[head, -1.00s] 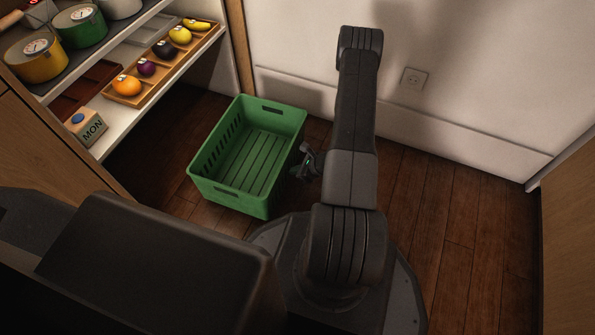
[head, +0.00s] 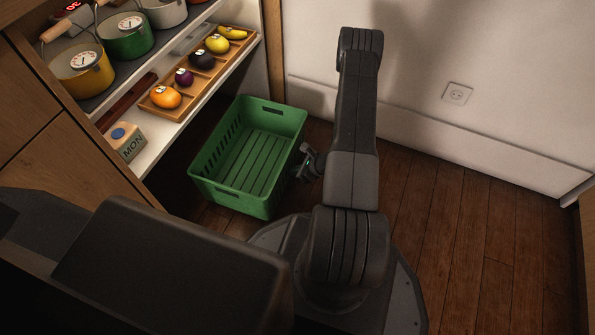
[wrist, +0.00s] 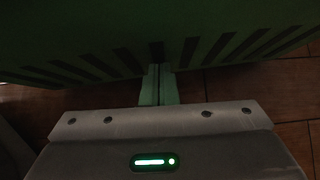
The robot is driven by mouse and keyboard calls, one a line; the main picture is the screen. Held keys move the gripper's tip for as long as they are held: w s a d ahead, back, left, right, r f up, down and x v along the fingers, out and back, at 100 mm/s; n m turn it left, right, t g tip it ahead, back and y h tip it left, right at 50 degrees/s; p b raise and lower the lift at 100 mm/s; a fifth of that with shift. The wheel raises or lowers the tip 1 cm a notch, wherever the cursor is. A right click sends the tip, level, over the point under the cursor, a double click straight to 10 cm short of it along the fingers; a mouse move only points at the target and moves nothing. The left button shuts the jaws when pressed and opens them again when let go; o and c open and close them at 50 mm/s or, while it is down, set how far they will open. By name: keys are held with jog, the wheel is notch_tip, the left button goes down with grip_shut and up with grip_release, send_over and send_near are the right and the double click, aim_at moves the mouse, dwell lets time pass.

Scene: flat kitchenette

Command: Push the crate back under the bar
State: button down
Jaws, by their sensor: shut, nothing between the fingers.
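The green crate (head: 283,118) is empty and stands upright on the floor beside the shelf unit, its left side close to the shelf's edge. In the wrist view its slotted wall (wrist: 90,45) fills the upper part. My gripper (head: 305,163) is low at the crate's right side, partly hidden behind my arm in the head view. In the wrist view my gripper (wrist: 158,85) has its fingers together, with nothing between them, pointing at the crate wall. The fingertips are at or very near the wall; contact is hard to confirm.
The shelf unit (head: 190,110) at left holds pots, a wooden tray (head: 185,100) of fruit and a block marked MON (head: 127,143). A white wall with a socket (head: 457,94) stands behind. Wooden floor (head: 470,240) is clear at right.

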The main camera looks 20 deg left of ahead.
send_over(248, 163)
jog(key=shift+a, duration=0.2)
jog(key=shift+d, duration=0.1)
